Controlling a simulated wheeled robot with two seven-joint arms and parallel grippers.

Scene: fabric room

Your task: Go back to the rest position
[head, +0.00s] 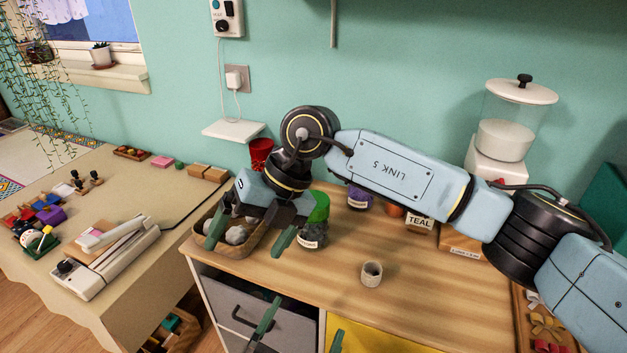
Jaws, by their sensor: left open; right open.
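My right gripper (244,247) hangs from the pale blue arm that comes in from the right. Its two green fingers are spread, with nothing between them that I can see held. It appears over a wooden tray (262,250) of grey lumps on the wooden counter; I cannot tell its height above it. My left gripper (307,317) shows only as two green fingers at the bottom edge, spread apart and empty, in front of the drawer fronts. The rest of it is out of frame.
Near the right gripper stand a green-lidded jar (312,234) and a red cup (261,152). A small cup (371,273) stands on the clear front counter (430,305). A white-lidded dispenser (507,120) stands back right. A cloth-covered table (120,200) with a white device (103,262) is left.

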